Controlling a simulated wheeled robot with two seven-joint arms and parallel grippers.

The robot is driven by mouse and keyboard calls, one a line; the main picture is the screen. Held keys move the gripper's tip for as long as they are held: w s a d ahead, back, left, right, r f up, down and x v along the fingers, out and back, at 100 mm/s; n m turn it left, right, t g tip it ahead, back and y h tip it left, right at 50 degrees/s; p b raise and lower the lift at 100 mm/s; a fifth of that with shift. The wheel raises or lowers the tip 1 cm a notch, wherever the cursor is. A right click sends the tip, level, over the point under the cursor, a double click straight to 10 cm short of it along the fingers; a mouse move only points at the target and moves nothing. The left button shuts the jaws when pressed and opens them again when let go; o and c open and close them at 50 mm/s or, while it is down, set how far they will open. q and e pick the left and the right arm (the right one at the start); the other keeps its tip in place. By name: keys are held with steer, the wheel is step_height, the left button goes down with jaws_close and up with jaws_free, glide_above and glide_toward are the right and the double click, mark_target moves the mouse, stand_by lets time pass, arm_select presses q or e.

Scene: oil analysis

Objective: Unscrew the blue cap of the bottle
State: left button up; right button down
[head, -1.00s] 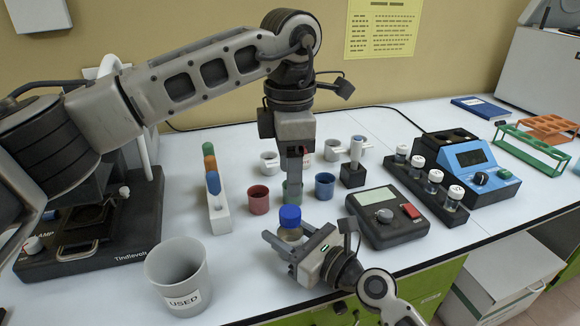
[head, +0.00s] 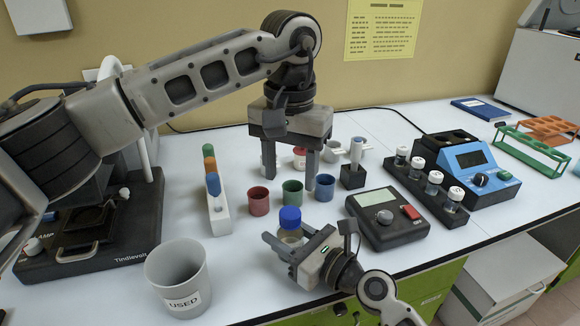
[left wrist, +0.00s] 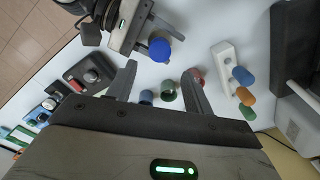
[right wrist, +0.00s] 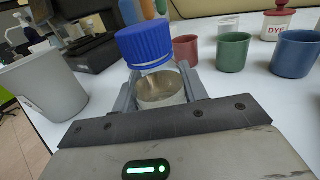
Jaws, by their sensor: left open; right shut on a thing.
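The bottle is a small clear glass one (head: 290,237) with a blue cap (head: 290,216) on its top, in front of the coloured cups in the head view. My right gripper (head: 288,240) is shut around the glass body, below the cap; the right wrist view shows the bottle (right wrist: 160,92) between its fingers and the cap (right wrist: 145,46) above them. My left gripper (head: 289,182) is open and empty, fingers pointing down, above and behind the bottle. In the left wrist view the blue cap (left wrist: 160,50) lies just beyond the fingertips, apart from them.
Red (head: 258,201), green (head: 292,193) and blue (head: 325,187) cups stand behind the bottle. A grey USED bin (head: 178,272) and a white rack with coloured tubes (head: 217,215) are to the left.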

mark_target(290, 212)
arm_select(q)
steer(key=shift+f, duration=0.6)
step_height(290, 212, down, 7)
steer(key=shift+r, duration=0.1)
